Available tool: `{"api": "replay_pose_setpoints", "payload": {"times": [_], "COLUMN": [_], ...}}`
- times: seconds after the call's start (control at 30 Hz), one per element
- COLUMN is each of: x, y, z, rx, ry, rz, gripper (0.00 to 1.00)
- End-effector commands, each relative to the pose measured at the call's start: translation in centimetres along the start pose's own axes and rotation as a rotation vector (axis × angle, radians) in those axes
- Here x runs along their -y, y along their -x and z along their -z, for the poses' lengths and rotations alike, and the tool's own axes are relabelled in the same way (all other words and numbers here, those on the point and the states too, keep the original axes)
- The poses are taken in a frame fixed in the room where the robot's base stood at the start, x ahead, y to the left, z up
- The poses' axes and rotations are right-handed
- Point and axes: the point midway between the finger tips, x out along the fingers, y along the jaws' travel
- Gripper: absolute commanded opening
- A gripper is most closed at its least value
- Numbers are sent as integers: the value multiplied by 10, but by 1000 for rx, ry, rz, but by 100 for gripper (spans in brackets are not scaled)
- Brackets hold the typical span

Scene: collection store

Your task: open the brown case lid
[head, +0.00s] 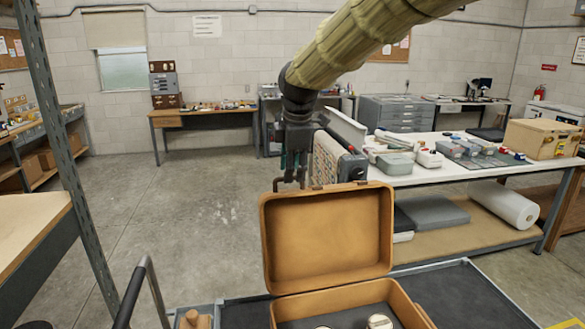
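The brown case (405,306) stands at the bottom middle of the head view, on a dark-topped cart. Its lid (328,240) is raised and stands nearly upright, with its tan inside facing me. The case has a dark lining, and two pale round-topped things show in it; its near part is cut off by the frame edge. My gripper (289,181) points down at the lid's upper left edge, partly behind it. Its fingers are small and dark, so I cannot tell their gap or whether they touch the lid.
The dark cart top (465,294) is bare right of the case. A wooden piece (195,319) lies left of it. A white table (430,178) with boxes and a wooden crate (541,139) stands behind right. A metal rack post (68,150) rises at left. The floor between is clear.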

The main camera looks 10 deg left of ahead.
Motion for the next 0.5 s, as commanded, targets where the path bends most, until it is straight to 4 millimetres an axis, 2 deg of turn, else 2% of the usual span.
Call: {"api": "replay_pose_setpoints", "payload": {"times": [0.17,0.47,0.5], "x": [0,1,1], "y": [-10,-12,-12], "z": [0,0,0], "rx": [-1,-1,-1], "ry": [0,0,0], "rz": [2,1,1], "gripper": [33,33,26]}}
